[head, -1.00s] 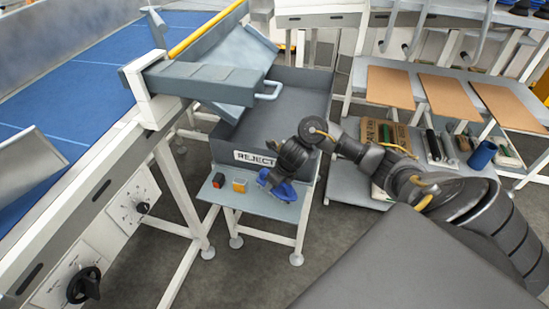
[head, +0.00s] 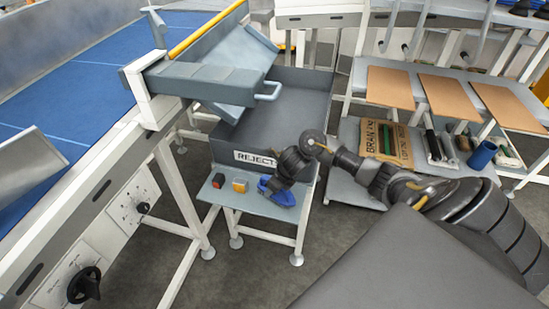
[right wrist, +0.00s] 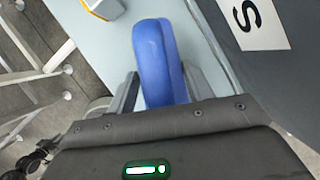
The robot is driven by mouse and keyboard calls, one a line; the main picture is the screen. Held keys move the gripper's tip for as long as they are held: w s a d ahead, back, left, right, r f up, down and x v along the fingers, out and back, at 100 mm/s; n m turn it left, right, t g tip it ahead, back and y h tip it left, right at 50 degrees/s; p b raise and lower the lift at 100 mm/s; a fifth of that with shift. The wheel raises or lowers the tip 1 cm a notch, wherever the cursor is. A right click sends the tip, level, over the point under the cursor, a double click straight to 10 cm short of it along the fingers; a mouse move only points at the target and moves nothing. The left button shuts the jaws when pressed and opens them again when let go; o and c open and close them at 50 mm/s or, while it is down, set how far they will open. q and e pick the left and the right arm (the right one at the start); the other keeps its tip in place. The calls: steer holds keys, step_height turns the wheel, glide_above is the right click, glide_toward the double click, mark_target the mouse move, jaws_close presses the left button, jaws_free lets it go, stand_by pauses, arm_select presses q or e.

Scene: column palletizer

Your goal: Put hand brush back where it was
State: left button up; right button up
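A blue object (head: 283,195), which I take to be the hand brush, is on the small grey table in front of the REJECT bin. In the right wrist view its rounded blue body (right wrist: 158,60) lies between the two fingers. My right gripper (right wrist: 162,85) is at this object, one finger on each side, close to its sides. I cannot tell whether the fingers press on it. In the head view the right gripper (head: 274,183) comes down over its left part and hides some of it. My left gripper is not in view.
The small table (head: 260,207) also holds a red-and-black item (head: 218,180) and a yellow item (head: 240,185). The grey REJECT bin (head: 300,105) stands just behind. A conveyor (head: 85,80) is at left. Shelving at right holds cardboard sheets (head: 390,87) and a blue cup (head: 482,154).

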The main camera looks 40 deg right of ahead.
steer(key=o, duration=0.4)
steer(key=p+v, duration=0.1)
steer(key=v, duration=1)
steer(key=shift+s+r, duration=0.3)
steer(key=shift+r, duration=0.3)
steer(key=shift+f, duration=0.1)
